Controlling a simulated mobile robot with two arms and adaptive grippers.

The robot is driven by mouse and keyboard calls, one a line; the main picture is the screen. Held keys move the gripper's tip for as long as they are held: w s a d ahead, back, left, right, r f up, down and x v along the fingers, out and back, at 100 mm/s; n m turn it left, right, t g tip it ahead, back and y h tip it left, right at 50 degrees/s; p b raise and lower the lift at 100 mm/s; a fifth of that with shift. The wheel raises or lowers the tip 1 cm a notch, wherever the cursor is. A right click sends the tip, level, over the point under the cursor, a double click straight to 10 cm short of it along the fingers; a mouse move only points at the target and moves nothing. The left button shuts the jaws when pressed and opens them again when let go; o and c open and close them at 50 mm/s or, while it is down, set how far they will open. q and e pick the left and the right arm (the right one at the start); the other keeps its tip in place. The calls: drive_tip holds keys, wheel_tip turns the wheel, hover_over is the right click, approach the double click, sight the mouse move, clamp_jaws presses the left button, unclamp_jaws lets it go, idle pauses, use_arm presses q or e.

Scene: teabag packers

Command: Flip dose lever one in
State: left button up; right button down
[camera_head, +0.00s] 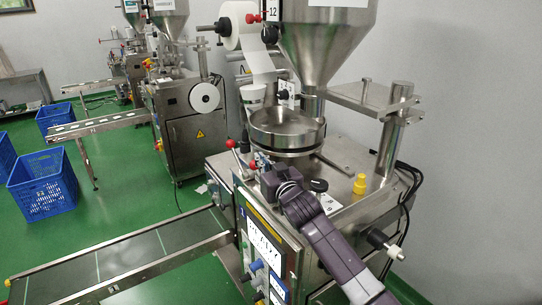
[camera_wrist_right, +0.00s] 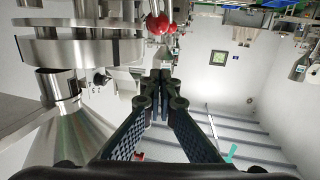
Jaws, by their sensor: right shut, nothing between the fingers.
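Two levers with red ball knobs stand by the round steel dosing pan (camera_head: 287,130). One red knob (camera_head: 230,143) sticks out to the left of the pan. Another red knob (camera_head: 254,164) is just below the pan, close to my right gripper (camera_head: 263,168). In the right wrist view, two red knobs (camera_wrist_right: 157,24) show side by side at the top, beyond the fingertips (camera_wrist_right: 161,78). My right gripper is shut and empty, and appears apart from the knobs. I cannot tell which lever is number one. My left gripper is out of view.
A steel hopper (camera_head: 323,40) rises above the pan. A yellow knob (camera_head: 360,183) and a black knob (camera_head: 319,185) are on the machine top. A conveyor (camera_head: 130,255) runs out lower left. Blue crates (camera_head: 43,185) stand on the green floor.

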use_arm(q)
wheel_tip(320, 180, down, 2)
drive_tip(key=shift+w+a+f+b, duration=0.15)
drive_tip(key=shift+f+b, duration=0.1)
drive_tip(key=shift+b, duration=0.75)
use_arm(e)
drive_tip(key=s+d+r, duration=0.2)
drive_tip(key=s+r, duration=0.2)
drive_tip(key=s, duration=0.1)
drive_tip(key=shift+s+d+r, duration=0.2)
drive_tip(key=shift+r, duration=0.05)
drive_tip(key=shift+s, duration=0.1)
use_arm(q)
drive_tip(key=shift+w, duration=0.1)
